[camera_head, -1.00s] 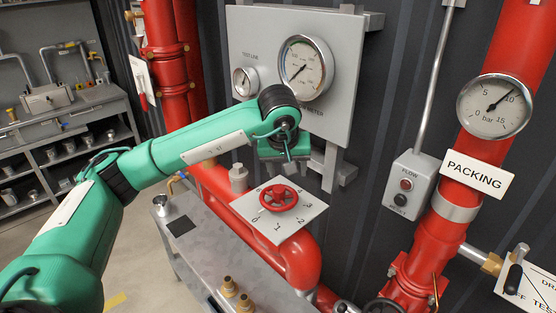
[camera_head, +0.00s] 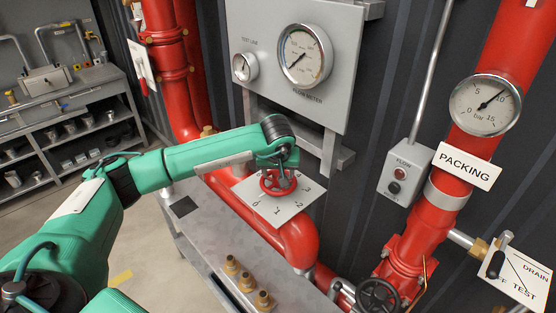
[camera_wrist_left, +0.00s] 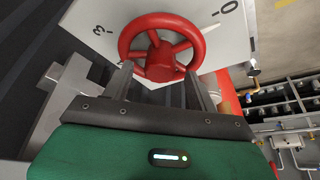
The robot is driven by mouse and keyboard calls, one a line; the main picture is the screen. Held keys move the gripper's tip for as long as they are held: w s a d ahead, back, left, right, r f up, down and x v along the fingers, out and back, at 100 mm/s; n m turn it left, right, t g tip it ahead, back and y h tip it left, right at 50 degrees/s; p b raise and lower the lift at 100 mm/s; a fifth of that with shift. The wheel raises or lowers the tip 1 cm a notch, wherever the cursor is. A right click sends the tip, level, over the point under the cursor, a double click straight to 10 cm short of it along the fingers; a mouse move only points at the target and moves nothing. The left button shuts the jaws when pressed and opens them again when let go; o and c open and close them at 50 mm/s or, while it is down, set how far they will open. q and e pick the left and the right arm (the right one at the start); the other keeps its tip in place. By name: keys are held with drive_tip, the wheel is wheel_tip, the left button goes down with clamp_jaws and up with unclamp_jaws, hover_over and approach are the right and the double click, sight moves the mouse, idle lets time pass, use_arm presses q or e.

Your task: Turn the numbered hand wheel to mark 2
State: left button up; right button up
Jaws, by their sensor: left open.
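The red hand wheel (camera_head: 279,188) sits on a pale square plate (camera_head: 290,207) with numbers around it, 0 to 3 among them. My left gripper (camera_head: 277,170) is right over the wheel and hides its upper part in the head view. In the left wrist view, the spoked wheel (camera_wrist_left: 160,22) lies just ahead of the open fingers (camera_wrist_left: 159,72), whose tips reach its near rim, one on each side of the hub. I cannot tell whether they touch it. My right gripper is out of view.
A grey gauge panel (camera_head: 268,60) stands behind the wheel. A red pipe (camera_head: 299,240) curves beneath the plate. Several brass fittings (camera_head: 247,282) stand on the grey bench in front. A dark hand wheel (camera_head: 380,296) and a pipe with a PACKING sign (camera_head: 467,167) are at right.

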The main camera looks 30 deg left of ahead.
use_arm(q)
drive_tip(key=shift+w+f, duration=0.15)
drive_tip(key=shift+f, duration=0.25)
drive_tip(key=shift+c, duration=0.2)
